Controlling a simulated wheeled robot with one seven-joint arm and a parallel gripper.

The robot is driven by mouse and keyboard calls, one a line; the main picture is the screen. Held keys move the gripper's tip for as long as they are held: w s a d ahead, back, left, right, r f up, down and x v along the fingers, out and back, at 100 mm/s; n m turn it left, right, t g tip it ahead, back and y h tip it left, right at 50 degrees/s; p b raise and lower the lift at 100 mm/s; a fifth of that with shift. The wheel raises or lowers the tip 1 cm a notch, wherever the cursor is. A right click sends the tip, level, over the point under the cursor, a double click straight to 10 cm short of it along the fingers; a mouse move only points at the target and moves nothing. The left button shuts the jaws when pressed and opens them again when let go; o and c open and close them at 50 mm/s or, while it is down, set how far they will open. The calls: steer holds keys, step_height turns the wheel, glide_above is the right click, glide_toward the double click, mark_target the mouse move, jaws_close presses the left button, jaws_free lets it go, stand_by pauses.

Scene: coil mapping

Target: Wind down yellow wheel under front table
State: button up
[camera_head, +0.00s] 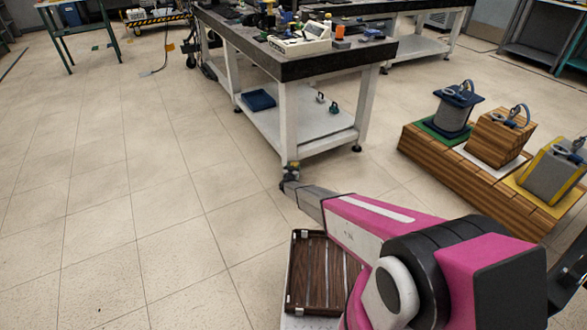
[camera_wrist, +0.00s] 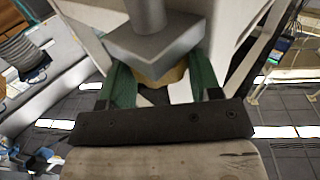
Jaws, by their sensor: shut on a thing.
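The front table (camera_head: 305,68) has a dark top and white legs. My gripper (camera_head: 290,178) is at the foot of its near leg (camera_head: 286,120). In the wrist view, my gripper (camera_wrist: 163,80) has a green finger on each side of the yellow wheel (camera_wrist: 162,84) and is shut on it. The wheel sits directly below the grey block at the leg's lower end. Much of the wheel is hidden by the block and the dark gripper body. In the head view the wheel is too small and covered to make out clearly.
A blue tray (camera_head: 259,100) and small clamps lie on the table's lower shelf (camera_head: 325,127). A brown slatted crate (camera_head: 301,285) is beside my arm. The floor (camera_head: 130,190) at left is clear.

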steer(key=o, duration=0.9)
steer(key=shift+o, duration=0.2)
steer(key=shift+y, duration=0.3)
steer(key=shift+d+n+g+y, duration=0.2)
steer(key=shift+n+y, duration=0.75)
steer(key=shift+y, duration=0.4)
steer(key=shift+d+n+g+y, duration=0.1)
steer(key=shift+d+n+y, duration=0.05)
steer(key=shift+n+y, duration=0.95)
steer(key=shift+d+n+g+y, duration=0.15)
steer(key=shift+n+y, duration=0.6)
steer(key=shift+y, duration=0.8)
steer(key=shift+w+d+n+y, duration=0.15)
steer(key=shift+n+y, duration=0.25)
steer(key=shift+y, duration=0.2)
